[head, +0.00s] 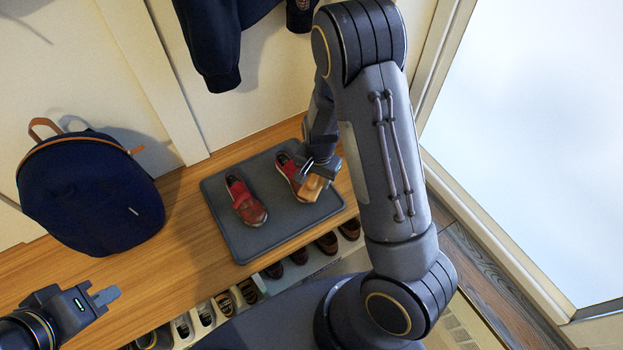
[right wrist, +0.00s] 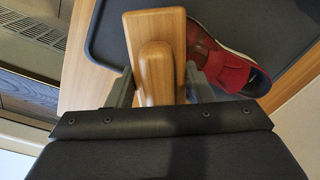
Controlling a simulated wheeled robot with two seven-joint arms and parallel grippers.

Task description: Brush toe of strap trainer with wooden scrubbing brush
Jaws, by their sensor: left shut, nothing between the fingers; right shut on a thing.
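Two red strap trainers lie on a grey tray (head: 268,232) on the bench, the left trainer (head: 244,202) clear of my arms and the right trainer (head: 290,172) partly hidden by my right gripper. My right gripper (head: 318,178) is shut on the wooden scrubbing brush (head: 314,188), at the near end of the right trainer. In the right wrist view the brush (right wrist: 155,50) sits between the fingers, beside the red trainer (right wrist: 225,62); its toe is partly covered, and I cannot tell if they touch. My left gripper (head: 104,297) is shut and empty at the lower left.
A dark blue backpack (head: 88,190) stands on the wooden bench (head: 180,262) at the left. Dark clothing (head: 215,40) hangs above the tray. Several shoes sit in the cubbies (head: 262,285) below the bench edge. Bare bench lies between backpack and tray.

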